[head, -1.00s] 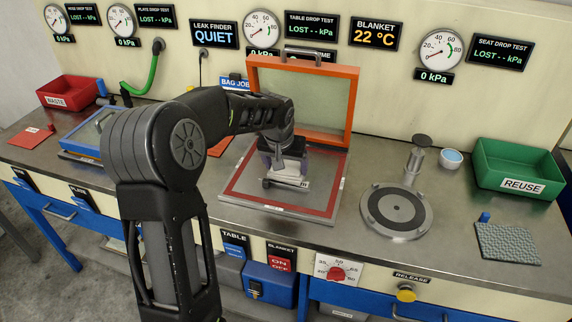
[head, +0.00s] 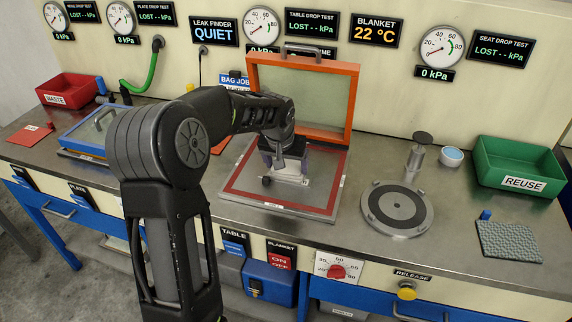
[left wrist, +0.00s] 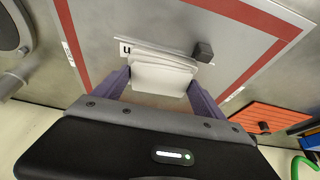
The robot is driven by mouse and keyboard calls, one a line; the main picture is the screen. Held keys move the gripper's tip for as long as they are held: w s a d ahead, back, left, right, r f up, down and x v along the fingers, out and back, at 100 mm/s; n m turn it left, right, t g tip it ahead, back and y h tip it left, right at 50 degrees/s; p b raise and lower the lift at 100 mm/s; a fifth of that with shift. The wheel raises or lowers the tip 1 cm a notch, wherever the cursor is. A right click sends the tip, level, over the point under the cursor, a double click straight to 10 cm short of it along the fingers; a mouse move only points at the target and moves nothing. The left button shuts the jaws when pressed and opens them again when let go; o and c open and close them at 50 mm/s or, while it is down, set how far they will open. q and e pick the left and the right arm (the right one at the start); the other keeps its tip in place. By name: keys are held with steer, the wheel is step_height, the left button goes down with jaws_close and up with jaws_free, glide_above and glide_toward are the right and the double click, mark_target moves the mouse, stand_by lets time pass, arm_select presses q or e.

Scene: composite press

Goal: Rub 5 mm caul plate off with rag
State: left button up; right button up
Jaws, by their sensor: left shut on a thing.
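My left gripper (head: 284,168) is low over the framed table plate in the head view. In the left wrist view its two purple fingers (left wrist: 162,84) are shut on a white folded rag (left wrist: 162,72). A thin pale caul plate (head: 291,180) with a dark knob (head: 266,181) and a small label lies under the rag on the table plate. Its knob (left wrist: 203,52) and label (left wrist: 125,47) also show in the left wrist view. The rag hides most of the caul plate, and I cannot tell how firmly it touches. My right gripper is not in view.
The red-bordered table plate (head: 232,200) has an orange-framed lid (head: 352,100) standing open behind it. A round seat (head: 377,222) is to the right. A green reuse bin (head: 515,160) and a grey-blue mat (head: 508,241) are farther right. A red waste bin (head: 68,90) is far left.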

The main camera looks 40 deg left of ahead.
arm_select(q)
steer(key=shift+w+a+p, duration=0.15)
steer(key=shift+w+a, duration=0.05)
steer(key=shift+w, duration=0.3)
steer(key=shift+w+a+p, duration=0.15)
steer(key=shift+w, duration=0.3)
steer(key=shift+w+r, duration=0.1)
steer(key=shift+w+a+p, duration=0.2)
steer(key=shift+w+p, duration=0.1)
steer(key=shift+w, duration=0.25)
steer(key=shift+w+a, duration=0.2)
steer(key=shift+w, duration=0.3)
steer(key=shift+w, duration=0.1)
steer(key=shift+w+a+p, duration=0.25)
steer(key=shift+w+p, duration=0.3)
steer(key=shift+w, duration=0.05)
steer(key=shift+w+a+f, duration=0.15)
steer(key=shift+w+f, duration=0.05)
steer(key=shift+w, duration=0.3)
